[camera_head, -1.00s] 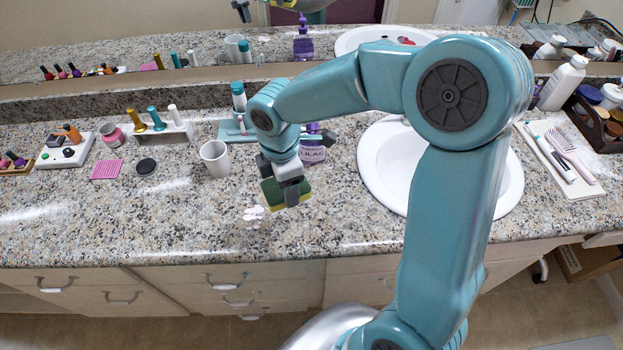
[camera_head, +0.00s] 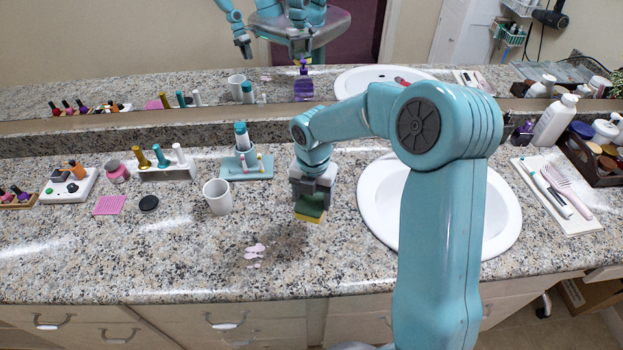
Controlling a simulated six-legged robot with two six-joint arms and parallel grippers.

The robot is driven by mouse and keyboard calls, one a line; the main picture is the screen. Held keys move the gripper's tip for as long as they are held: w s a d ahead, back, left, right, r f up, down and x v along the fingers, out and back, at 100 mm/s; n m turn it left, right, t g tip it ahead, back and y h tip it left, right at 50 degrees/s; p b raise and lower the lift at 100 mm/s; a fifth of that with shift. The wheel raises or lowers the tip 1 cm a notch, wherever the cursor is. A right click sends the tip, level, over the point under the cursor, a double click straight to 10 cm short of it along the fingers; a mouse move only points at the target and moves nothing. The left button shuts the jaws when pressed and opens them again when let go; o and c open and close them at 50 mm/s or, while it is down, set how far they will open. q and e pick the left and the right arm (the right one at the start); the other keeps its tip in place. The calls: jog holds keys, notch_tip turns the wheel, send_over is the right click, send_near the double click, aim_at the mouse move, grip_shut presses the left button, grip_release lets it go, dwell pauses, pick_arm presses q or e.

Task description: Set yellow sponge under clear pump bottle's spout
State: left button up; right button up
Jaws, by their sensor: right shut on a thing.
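The yellow sponge (camera_head: 308,217), with a green layer on top, is in my right gripper (camera_head: 312,198), left of the sink. The gripper is shut on it and points down. I cannot tell whether the sponge touches the counter. The pump bottle itself is hidden behind my right gripper and arm. Its purple reflection with a pump top (camera_head: 304,84) shows in the mirror, so its exact gap to the sponge cannot be told. My left gripper shows only as a reflection in the mirror.
A white cup (camera_head: 217,197) and a teal toothbrush stand (camera_head: 240,174) are left of the gripper. The white sink (camera_head: 375,205) is on the right. The front middle of the counter is mostly clear.

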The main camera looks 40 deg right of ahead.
jog(key=shift+w+d+r, duration=0.15)
jog(key=shift+w+d, duration=0.3)
jog(key=shift+d, duration=0.15)
jog(key=shift+w+d+p, duration=0.5)
jog(key=shift+w+d, duration=0.35)
jog(key=shift+w, duration=0.3)
jog(key=shift+w+d, duration=0.15)
jog(key=shift+w, duration=0.1)
jog(key=shift+f, duration=0.25)
jog(key=shift+s+r, duration=0.1)
jog(key=shift+s, duration=0.15)
jog(key=shift+w+f, duration=0.2)
jog(key=shift+f, duration=0.3)
jog(key=shift+s+f, duration=0.15)
